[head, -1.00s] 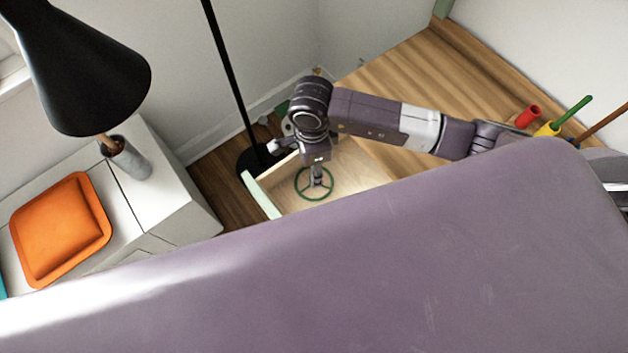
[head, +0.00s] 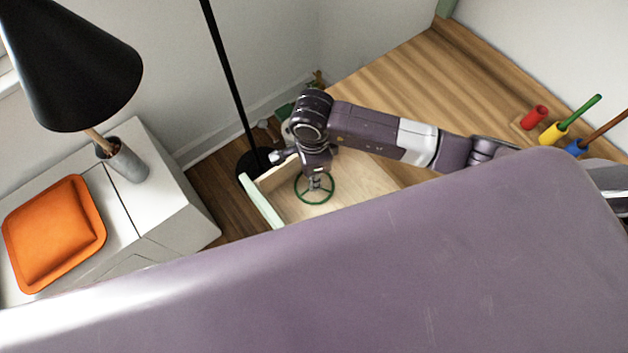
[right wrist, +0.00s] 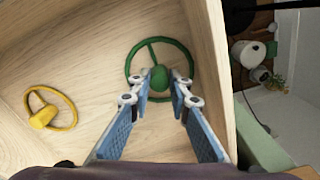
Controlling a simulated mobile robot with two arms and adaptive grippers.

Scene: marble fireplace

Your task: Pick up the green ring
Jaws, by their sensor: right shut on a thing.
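The green ring (head: 313,204) is a thin spoked wheel with a round hub, in an open pale wooden drawer (head: 352,175). In the right wrist view the ring (right wrist: 159,78) is near the drawer's side wall. My right gripper (head: 315,183) reaches down into the drawer over the ring's middle. Its blue-padded fingers (right wrist: 163,88) are on either side of the green hub and shut on it. Whether the ring touches the drawer floor is hard to tell. My left gripper is not in view.
A yellow ring (right wrist: 50,108) lies in the same drawer, to the left. The drawer walls are close around my right gripper. A black lamp pole (head: 233,90) stands behind the drawer. A white cabinet with an orange cushion (head: 55,232) is at left.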

